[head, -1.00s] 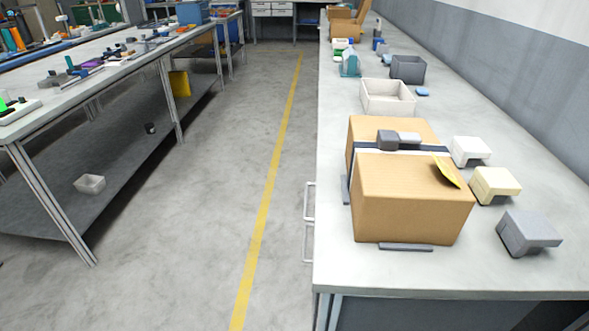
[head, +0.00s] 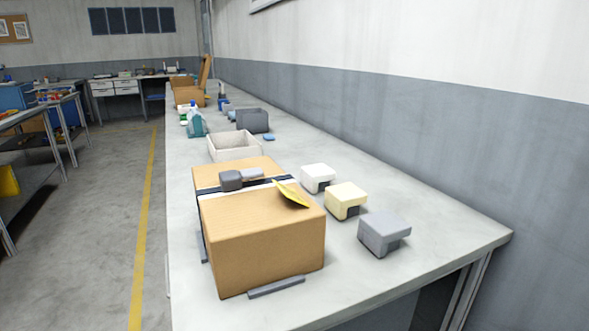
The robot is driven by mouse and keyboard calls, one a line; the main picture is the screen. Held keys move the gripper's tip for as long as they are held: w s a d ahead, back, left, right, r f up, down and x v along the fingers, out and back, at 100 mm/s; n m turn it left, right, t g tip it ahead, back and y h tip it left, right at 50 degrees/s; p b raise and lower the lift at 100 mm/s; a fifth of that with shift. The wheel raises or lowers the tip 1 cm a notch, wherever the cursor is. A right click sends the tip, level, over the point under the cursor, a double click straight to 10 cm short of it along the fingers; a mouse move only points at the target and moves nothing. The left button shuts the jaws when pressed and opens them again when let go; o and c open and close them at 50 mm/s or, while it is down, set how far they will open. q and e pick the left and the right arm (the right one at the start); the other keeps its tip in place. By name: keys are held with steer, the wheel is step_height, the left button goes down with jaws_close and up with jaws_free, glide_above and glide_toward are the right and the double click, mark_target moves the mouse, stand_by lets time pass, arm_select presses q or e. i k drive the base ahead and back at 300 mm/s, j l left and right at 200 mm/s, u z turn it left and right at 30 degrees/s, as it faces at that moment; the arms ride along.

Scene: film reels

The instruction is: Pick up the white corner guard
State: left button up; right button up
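The white corner guard (head: 317,177) sits on the workbench, just right of the cardboard box. It is the farthest of three similar block-shaped guards in a row. A cream guard (head: 346,200) stands in front of it, and a grey guard (head: 384,233) is nearest to me. Small dark parts show under their near right sides. Neither of my grippers is in view.
A large cardboard box (head: 262,244) fills the near left of the workbench (head: 420,285), with a yellow piece (head: 291,193) and a dark grey item (head: 231,180) on top. A white bin (head: 235,147) and a grey bin (head: 252,120) stand behind. Bench surface right of the guards is clear.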

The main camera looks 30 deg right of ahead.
mark_target(310, 175)
steer(key=z, duration=0.65)
steer(key=i+l+u, duration=0.1)
steer(key=l+u, duration=0.3)
steer(key=l, duration=0.45)
steer(key=l+u, duration=0.45)
steer(key=l, duration=0.35)
